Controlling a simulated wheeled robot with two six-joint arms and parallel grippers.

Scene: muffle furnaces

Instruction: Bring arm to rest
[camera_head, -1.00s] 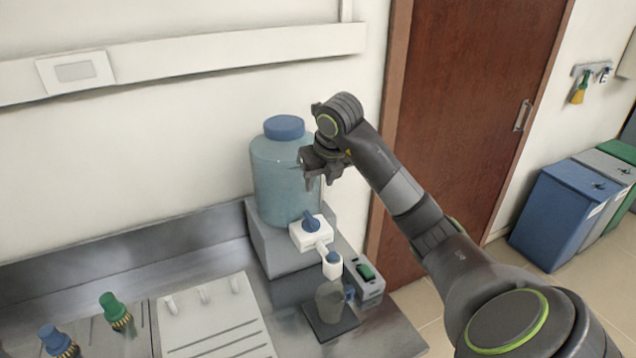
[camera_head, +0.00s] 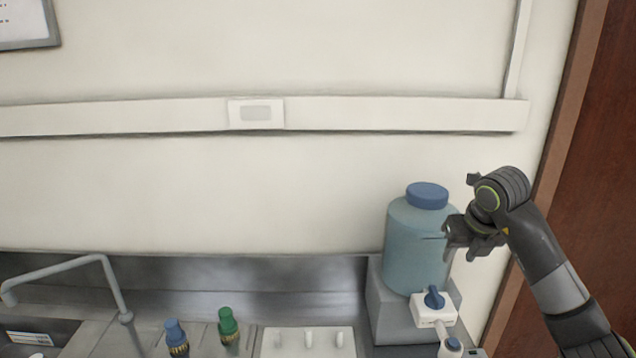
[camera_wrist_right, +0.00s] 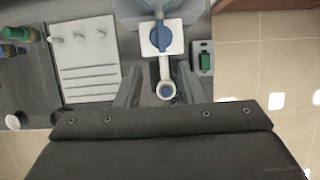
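My right gripper (camera_head: 468,240) is raised at the right in the head view, in front of the blue water jug (camera_head: 414,240). In the right wrist view its two fingers (camera_wrist_right: 158,88) stand apart with nothing between them that I can see held. Below them show a white tap (camera_wrist_right: 161,40) with a blue knob and its blue-ended spout. My left arm and gripper are not in either view.
A counter with a sink tap (camera_head: 110,285), a blue-capped bottle (camera_head: 176,337), a green-capped bottle (camera_head: 228,325) and a white rack (camera_head: 308,342) lies to the left. A wooden door (camera_head: 605,190) stands at the right.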

